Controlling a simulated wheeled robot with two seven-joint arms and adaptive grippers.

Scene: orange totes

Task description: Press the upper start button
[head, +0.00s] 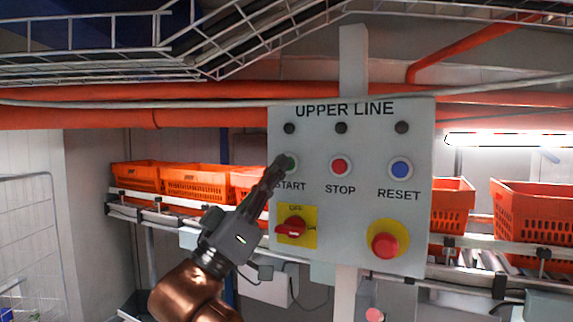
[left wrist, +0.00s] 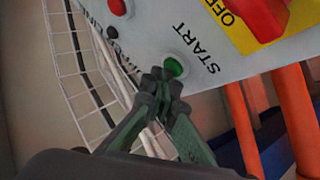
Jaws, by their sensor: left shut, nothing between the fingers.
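The grey control box labelled UPPER LINE (head: 362,228) hangs on a post in front of me. Its green START button (head: 291,164) is at the upper left and also shows in the left wrist view (left wrist: 174,66). The red STOP button (head: 340,166) and blue RESET button (head: 400,168) sit to its right. My left gripper (head: 279,163) is shut and empty, its fingertips at the START button and partly covering it. In the left wrist view the fingertips (left wrist: 163,82) lie right beside the green button; I cannot tell whether they touch it. My right gripper is not in view.
Below the buttons are a red rotary switch on a yellow plate (head: 291,229) and a red emergency stop knob (head: 386,244). Orange totes (head: 198,183) stand on a conveyor behind the box. A wire cable tray (head: 90,68) and orange pipes run overhead.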

